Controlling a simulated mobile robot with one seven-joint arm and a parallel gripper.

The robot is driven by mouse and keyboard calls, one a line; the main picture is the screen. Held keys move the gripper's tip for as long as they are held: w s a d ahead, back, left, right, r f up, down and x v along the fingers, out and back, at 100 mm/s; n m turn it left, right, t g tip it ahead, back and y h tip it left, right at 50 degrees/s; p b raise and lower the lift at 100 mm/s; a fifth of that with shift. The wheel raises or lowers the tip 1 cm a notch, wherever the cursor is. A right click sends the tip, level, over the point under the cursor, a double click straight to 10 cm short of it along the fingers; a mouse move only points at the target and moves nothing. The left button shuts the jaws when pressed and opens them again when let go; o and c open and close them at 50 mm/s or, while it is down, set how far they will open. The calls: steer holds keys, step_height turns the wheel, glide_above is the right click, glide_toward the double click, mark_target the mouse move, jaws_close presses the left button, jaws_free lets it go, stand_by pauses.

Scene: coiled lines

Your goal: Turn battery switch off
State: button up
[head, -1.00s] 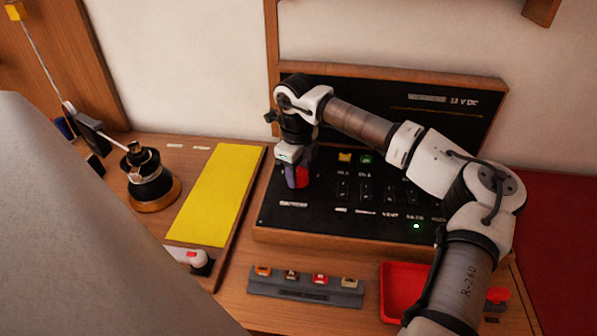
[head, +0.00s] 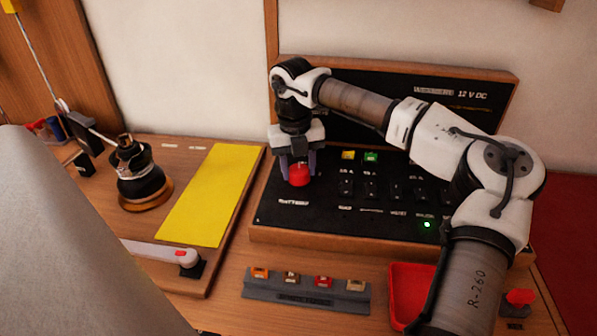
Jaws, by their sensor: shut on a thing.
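The battery switch is a round red knob (head: 299,175) at the left of the black 12 V DC panel (head: 330,226), above a white label. My gripper (head: 298,168) points down at it from above. Its two purple-grey fingers stand on either side of the red knob, shut on it. The knob's far side and most of the finger contact are hidden by the gripper.
Small rocker switches (head: 370,190), a yellow button (head: 348,155), a green button (head: 371,156) and a lit green lamp (head: 427,225) are on the panel. A grey fuse rack (head: 300,300) and a red tray (head: 400,310) lie in front. A winch (head: 140,178) stands left.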

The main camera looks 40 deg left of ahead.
mark_target(295, 169)
steer(key=shift+m, duration=0.7)
steer(key=shift+b, duration=0.3)
steer(key=o, duration=1)
step_height(295, 169, up, 14)
steer(key=b, duration=0.1)
steer(key=shift+s+a, duration=0.25)
steer(key=shift+a, duration=0.05)
